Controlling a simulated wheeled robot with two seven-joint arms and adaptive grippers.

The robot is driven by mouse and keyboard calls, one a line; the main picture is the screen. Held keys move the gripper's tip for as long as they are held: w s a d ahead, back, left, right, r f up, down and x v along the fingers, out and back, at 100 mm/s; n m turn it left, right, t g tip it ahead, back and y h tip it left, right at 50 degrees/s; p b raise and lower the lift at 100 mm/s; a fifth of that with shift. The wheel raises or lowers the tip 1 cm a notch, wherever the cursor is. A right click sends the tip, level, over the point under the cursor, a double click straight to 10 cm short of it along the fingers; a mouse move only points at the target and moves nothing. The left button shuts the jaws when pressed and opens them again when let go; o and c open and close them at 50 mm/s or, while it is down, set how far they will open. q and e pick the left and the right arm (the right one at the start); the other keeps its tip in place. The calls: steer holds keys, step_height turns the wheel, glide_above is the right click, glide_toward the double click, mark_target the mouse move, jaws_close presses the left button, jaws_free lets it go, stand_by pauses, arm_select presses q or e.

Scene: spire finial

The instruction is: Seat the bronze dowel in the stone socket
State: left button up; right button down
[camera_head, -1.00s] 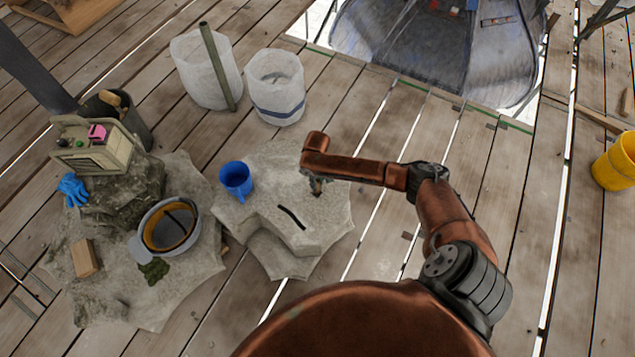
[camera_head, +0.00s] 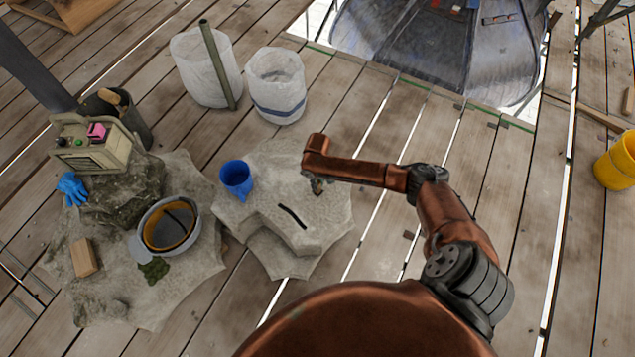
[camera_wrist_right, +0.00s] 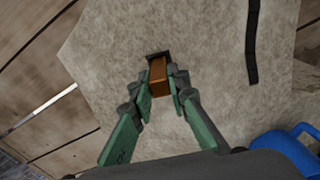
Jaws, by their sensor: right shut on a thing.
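The bronze dowel (camera_wrist_right: 158,76) is a squared orange-brown bar held between the fingers of my right gripper (camera_wrist_right: 162,82) in the right wrist view. Its far end is at a small dark square opening, the stone socket (camera_wrist_right: 157,54), in the pale stone block (camera_wrist_right: 215,60). I cannot tell how deep the dowel is in the socket. In the head view, my right gripper (camera_head: 317,186) is small and points down over the block's (camera_head: 262,222) upper right part; the dowel is hardly visible there. My left gripper is not in view.
A hard hat-like bowl (camera_head: 168,226) and a wood block (camera_head: 84,258) lie on the left stone. White buckets (camera_head: 276,84) stand behind. A yellow bucket (camera_head: 616,162) is at right.

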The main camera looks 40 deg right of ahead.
steer(key=shift+f+b, duration=0.8)
steer(key=shift+f, duration=1.2)
steer(key=c, duration=1.8)
jaws_free()
steer(key=shift+o, duration=0.2)
steer(key=shift+r, duration=0.1)
step_height(320, 180, up, 12)
steer(key=shift+f, duration=0.1)
